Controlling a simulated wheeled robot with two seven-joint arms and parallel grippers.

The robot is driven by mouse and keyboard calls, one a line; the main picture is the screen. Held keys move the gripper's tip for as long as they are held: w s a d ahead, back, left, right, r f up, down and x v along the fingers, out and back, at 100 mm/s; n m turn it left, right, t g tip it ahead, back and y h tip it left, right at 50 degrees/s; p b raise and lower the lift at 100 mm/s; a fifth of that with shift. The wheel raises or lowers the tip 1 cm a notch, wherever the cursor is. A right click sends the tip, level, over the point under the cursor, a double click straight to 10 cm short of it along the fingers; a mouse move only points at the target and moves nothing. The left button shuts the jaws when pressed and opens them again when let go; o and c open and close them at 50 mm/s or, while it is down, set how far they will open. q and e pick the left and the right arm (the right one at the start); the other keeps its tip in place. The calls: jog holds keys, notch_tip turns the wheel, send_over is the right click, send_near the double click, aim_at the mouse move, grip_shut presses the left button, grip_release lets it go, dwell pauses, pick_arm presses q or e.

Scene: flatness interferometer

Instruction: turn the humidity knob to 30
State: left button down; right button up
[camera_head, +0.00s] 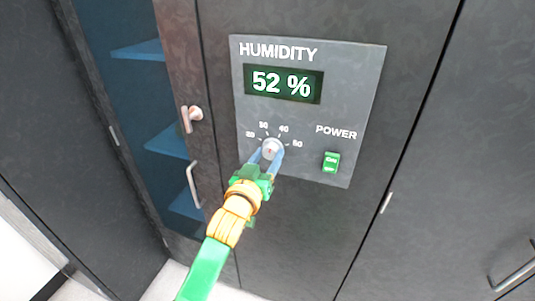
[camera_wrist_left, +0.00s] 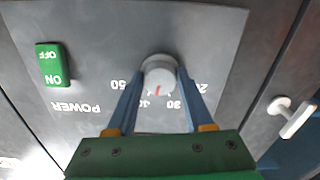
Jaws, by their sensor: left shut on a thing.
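The humidity knob (camera_head: 271,148) is a round grey dial on the grey control panel (camera_head: 305,118), below a display (camera_head: 283,84) reading 52 %. Scale marks 20, 30, 40 and 50 surround it. My left gripper (camera_head: 267,157) is shut on the knob, its two blue fingers on opposite sides. In the left wrist view, the knob (camera_wrist_left: 159,72) sits between the fingertips (camera_wrist_left: 158,76). Its red pointer line lies between 30 and 40, seemingly nearer 40. The fingers partly cover the scale there. My right gripper is not in view.
A green POWER switch (camera_head: 331,162) is to the knob's right; it also shows in the left wrist view (camera_wrist_left: 52,65). A glass-fronted cabinet with blue shelves (camera_head: 168,145), a latch (camera_head: 191,117) and a handle (camera_head: 193,184) stands left. The panel around the knob is otherwise clear.

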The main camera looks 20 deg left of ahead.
pick_arm(q)
jog(key=n, duration=0.2)
jog(key=r+n+p, duration=0.1)
jog(key=shift+n+p, duration=0.3)
jog(key=shift+n, duration=0.1)
jog(key=shift+n+p, duration=0.8)
jog(key=shift+n, duration=0.9)
jog(key=shift+f, duration=0.1)
jog(key=shift+c, duration=1.9)
grip_release()
jog(key=shift+o, duration=0.4)
jog(key=shift+w+f, duration=0.2)
jog(key=shift+f, duration=0.05)
jog(key=s+b, duration=0.1)
jog(key=s, duration=0.6)
